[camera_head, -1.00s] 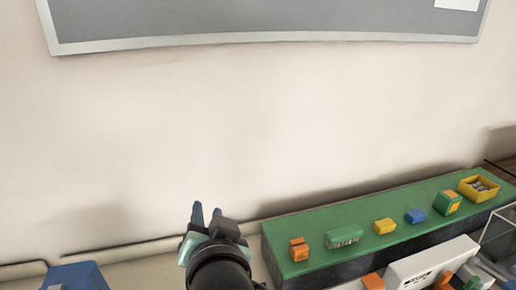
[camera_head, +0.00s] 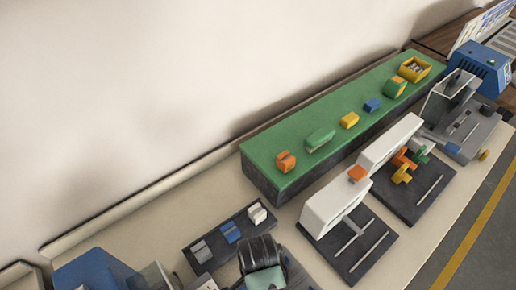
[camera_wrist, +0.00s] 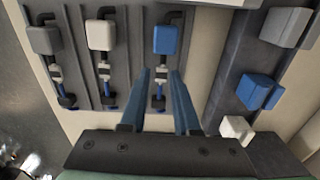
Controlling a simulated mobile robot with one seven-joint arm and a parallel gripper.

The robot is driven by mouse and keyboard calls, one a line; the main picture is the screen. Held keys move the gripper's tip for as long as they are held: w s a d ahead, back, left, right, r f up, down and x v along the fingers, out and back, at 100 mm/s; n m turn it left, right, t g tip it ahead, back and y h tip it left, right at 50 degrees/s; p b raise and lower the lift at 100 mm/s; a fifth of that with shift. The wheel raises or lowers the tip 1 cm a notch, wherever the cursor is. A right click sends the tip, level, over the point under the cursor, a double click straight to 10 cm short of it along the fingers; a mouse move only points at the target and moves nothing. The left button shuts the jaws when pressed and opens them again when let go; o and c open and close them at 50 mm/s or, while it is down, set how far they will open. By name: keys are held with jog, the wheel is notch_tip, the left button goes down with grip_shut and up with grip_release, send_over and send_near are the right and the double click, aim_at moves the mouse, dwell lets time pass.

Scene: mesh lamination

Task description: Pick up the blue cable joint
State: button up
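In the wrist view my gripper (camera_wrist: 160,74) has its two blue fingers apart with a gap between the tips. Past the tips, a blue block (camera_wrist: 165,40) with a small connector below it sits on a dark grey rack, lined up with the gap and not gripped. Another blue block (camera_wrist: 258,92) sits on a dark strip to the right, between a grey and a white block. In the head view that strip's blue block (camera_head: 230,232) lies left of my arm; the fingertips are hidden there. I cannot tell which blue piece is the cable joint.
Grey (camera_wrist: 43,40) and white (camera_wrist: 100,35) blocks hang on the rack to the left. In the head view a green shelf (camera_head: 262,150) carries small coloured parts, one of them blue (camera_head: 372,105). White fixtures (camera_head: 335,205) stand right of my arm.

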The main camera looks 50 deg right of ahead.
jog(key=shift+w+d+f, duration=0.1)
jog(key=shift+f, duration=1.25)
jog(key=shift+w+d+f, duration=0.1)
jog(key=shift+f, duration=1.25)
grip_shut()
